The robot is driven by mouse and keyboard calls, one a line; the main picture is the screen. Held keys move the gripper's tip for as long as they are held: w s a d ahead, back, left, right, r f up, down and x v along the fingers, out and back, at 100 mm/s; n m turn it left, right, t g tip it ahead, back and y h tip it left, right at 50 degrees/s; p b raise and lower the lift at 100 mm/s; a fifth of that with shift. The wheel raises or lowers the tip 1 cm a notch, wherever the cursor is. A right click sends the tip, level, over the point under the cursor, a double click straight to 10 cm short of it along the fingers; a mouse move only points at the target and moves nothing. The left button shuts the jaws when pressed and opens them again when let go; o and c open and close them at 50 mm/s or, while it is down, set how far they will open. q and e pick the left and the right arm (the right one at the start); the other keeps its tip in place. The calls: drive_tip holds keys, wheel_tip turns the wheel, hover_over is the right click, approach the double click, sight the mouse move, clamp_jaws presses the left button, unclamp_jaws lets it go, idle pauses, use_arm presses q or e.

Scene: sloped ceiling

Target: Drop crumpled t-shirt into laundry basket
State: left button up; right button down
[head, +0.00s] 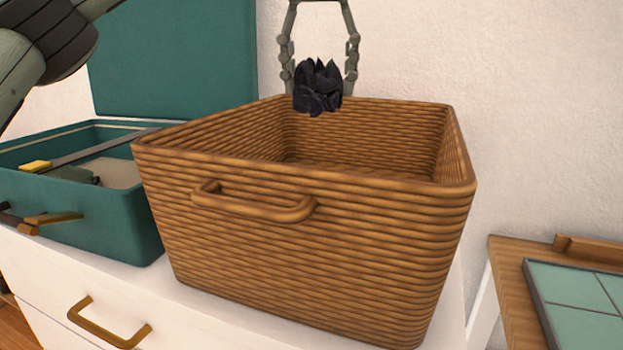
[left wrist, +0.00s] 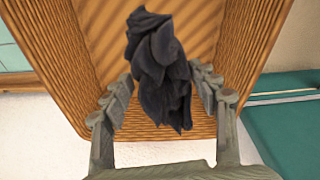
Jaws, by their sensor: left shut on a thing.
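The crumpled t-shirt (head: 318,88) is a dark, nearly black bundle. My left gripper (head: 319,75) is shut on it, with a finger on each side, at the far rim of the basket in the head view. The laundry basket (head: 310,245) is brown and woven, with a handle on its near side, and stands on a white dresser. In the left wrist view the t-shirt (left wrist: 160,70) hangs between the fingers of the left gripper (left wrist: 163,95), over the basket opening (left wrist: 65,60). The visible part of the basket's inside looks empty. My right gripper is not in view.
An open teal case (head: 90,200) with several items inside stands left of the basket on the white dresser (head: 200,320). A wooden table (head: 510,290) with a green tiled board (head: 580,300) is at the right. A pale wall is behind.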

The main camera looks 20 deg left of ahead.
use_arm(q)
drive_tip(key=shift+w+f, duration=0.1)
drive_tip(key=shift+f, duration=1.6)
drive_tip(key=o, duration=1.3)
drive_tip(key=shift+o, duration=0.2)
drive_tip(key=r, duration=0.4)
drive_tip(key=s+r, duration=0.1)
drive_tip(key=r, duration=0.7)
drive_tip(key=shift+s+d, duration=0.1)
drive_tip(key=shift+s, duration=0.1)
drive_tip(key=f, duration=0.4)
drive_tip(key=w+f, duration=0.1)
drive_tip(key=f, duration=0.7)
drive_tip(key=shift+w, duration=0.2)
drive_tip(key=shift+r, duration=2.3)
